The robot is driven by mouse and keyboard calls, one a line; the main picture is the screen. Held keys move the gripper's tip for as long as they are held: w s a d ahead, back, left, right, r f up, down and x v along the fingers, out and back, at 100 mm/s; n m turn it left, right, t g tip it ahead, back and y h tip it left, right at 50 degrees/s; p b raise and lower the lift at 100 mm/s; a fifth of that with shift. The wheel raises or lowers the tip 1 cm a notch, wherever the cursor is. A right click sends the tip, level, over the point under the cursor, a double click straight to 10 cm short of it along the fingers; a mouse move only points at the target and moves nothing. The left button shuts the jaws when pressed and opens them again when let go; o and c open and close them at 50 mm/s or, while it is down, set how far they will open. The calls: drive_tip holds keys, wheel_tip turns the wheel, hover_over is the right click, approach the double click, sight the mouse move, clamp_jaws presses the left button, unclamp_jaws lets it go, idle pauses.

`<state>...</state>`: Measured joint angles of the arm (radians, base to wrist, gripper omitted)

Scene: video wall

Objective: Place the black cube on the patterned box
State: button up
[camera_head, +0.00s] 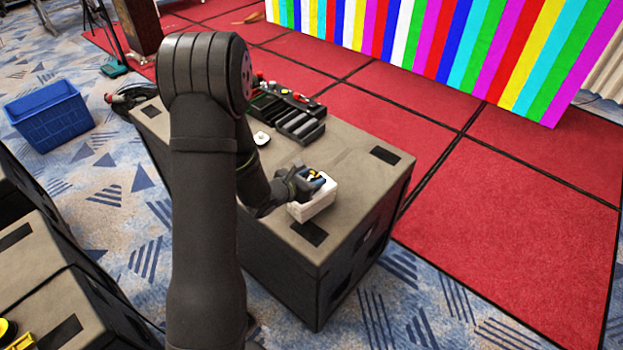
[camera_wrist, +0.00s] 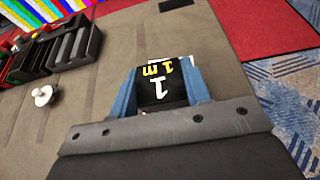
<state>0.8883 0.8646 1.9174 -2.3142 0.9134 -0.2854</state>
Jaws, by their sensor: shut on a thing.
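In the head view the cube is mostly hidden by the fingers. A small white box (camera_head: 313,208), seemingly the patterned box, stands on the near right part of the large taupe case; no pattern is clear on it. The gripper and cube are at the top of this box. Only a white sliver shows beyond the cube in the wrist view. I cannot tell whether cube and box touch.
A black tray (camera_head: 300,126) with compartments stands on the taupe case (camera_head: 345,155), left of the white box. A small white knobbed piece (camera_head: 261,138) lies between tray and arm. A blue basket (camera_head: 50,118) is on the floor. The case's right part is clear.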

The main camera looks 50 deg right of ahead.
drive_tip(key=shift+f, duration=0.25)
drive_tip(key=shift+f, duration=0.1)
drive_tip(key=o, duration=1)
drive_tip(key=shift+a+r, duration=0.25)
drive_tip(key=shift+a, duration=0.05)
drive_tip(key=v, duration=1.1)
drive_tip(key=shift+a, duration=0.25)
drive_tip(key=shift+d, duration=0.1)
